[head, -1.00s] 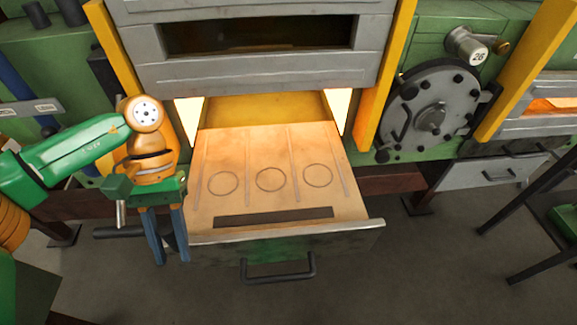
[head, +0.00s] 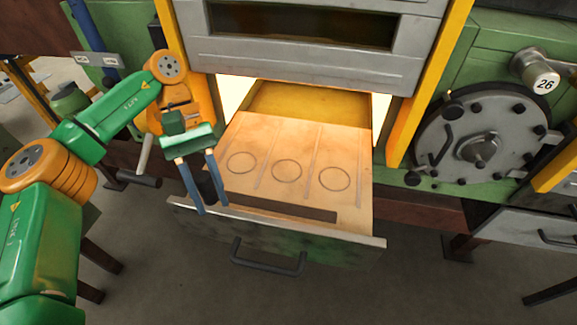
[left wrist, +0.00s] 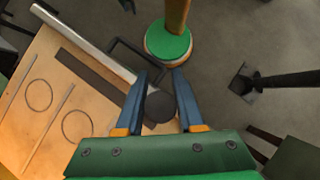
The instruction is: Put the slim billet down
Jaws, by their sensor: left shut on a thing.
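My left gripper (head: 211,208) points down by the left front part of the open drawer (head: 350,200). It is shut on the slim billet, a dark cylinder that shows between the blue fingers (head: 207,187). In the left wrist view the billet's round dark end (left wrist: 160,107) sits between the fingertips. The pale drawer floor has three empty ring marks, left (head: 242,162), middle (head: 287,170) and right (head: 335,179), split by thin ridges. The gripper is nearest the left ring, in front and left of it. My right gripper is out of view.
A dark slot strip (head: 290,210) runs along the drawer's front, above its handle (head: 268,262). The raised grey furnace door (head: 310,55) is above the drawer. A lever with a dark grip (head: 139,180) is left of the gripper. A grey wheel plate (head: 480,140) is at right.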

